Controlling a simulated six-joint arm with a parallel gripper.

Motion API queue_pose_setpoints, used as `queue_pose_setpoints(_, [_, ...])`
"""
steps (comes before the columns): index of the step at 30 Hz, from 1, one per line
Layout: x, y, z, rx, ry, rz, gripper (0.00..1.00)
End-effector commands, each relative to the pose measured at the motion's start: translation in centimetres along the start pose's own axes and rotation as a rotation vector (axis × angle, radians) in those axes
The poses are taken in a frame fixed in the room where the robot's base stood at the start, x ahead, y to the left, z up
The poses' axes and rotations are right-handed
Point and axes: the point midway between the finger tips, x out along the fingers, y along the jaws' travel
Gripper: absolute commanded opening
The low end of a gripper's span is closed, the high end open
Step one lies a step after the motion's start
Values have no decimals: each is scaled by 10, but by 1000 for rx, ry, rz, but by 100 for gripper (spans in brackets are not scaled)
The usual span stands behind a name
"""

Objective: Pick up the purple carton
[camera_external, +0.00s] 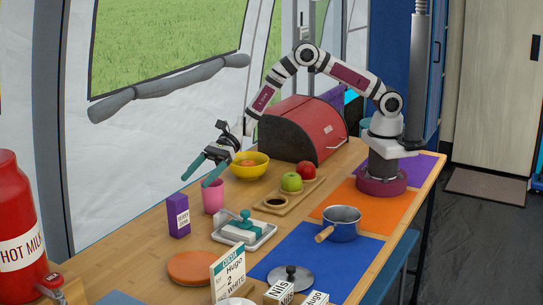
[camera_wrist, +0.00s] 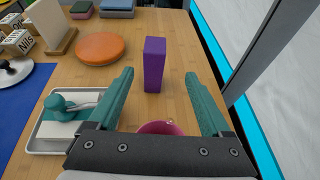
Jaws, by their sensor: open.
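The purple carton (camera_external: 179,215) stands upright on the wooden table in the external view, left of the pink cup (camera_external: 213,196). In the wrist view the purple carton (camera_wrist: 154,65) stands ahead of my gripper (camera_wrist: 160,84), centred between the two teal fingers and beyond their tips. My gripper (camera_external: 203,171) is open and empty in the external view, above the pink cup and up to the right of the carton. The fingers do not touch the carton.
The pink cup (camera_wrist: 161,128) sits low between my fingers in the wrist view. A yellow bowl (camera_external: 249,170) is behind the gripper. The tent wall borders the table.

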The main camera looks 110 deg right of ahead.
Motion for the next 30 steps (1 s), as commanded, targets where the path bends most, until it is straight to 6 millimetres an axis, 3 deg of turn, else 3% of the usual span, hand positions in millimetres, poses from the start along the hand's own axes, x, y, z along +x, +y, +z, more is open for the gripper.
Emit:
queue_pose_setpoints(3, [34,2,-1,-3,0,3,82])
queue_pose_setpoints(15, [101,10,-6,-4,0,4,82])
queue_pose_setpoints(18, [111,10,-6,-2,0,3,82])
queue_pose_setpoints(24, [111,10,-5,-2,0,2,82])
queue_pose_setpoints(30, [111,10,-5,-2,0,3,46])
